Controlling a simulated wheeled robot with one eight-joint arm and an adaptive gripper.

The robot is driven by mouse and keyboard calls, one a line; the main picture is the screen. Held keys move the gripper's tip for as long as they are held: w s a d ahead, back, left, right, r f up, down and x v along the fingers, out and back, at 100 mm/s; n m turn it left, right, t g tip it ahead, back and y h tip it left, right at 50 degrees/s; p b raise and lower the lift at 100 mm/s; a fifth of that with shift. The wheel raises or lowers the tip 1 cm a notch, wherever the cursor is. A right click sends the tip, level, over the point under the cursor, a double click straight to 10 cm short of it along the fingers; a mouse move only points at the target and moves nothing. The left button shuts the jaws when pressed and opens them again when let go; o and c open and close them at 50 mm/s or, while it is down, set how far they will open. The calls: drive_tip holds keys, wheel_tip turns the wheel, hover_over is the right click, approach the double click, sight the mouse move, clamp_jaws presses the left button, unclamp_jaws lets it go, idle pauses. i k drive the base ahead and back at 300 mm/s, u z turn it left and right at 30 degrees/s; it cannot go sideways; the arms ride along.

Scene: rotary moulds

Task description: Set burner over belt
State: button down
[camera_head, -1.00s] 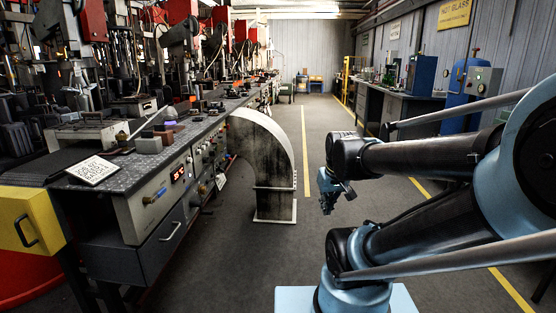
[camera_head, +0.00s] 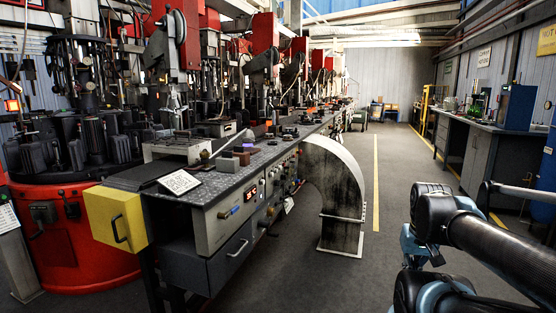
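I cannot pick out a burner or a belt with certainty. A red rotary machine (camera_head: 80,240) with a ring of dark moulds (camera_head: 85,148) stands at the left. A long grey bench (camera_head: 225,183) with a control panel runs away from it toward the back. My arm reaches in from the lower right over the floor, well apart from the bench. My gripper cannot be made out; the arm's end is partly hidden behind its own links.
A yellow drawer box (camera_head: 118,217) sticks out at the bench's near end. A curved metal duct (camera_head: 340,185) stands on the floor against the bench. A second bench (camera_head: 480,125) lines the right wall. The grey aisle floor (camera_head: 390,170) between is clear.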

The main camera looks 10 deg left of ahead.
sight(247, 137)
drive_tip(key=u, duration=1.25)
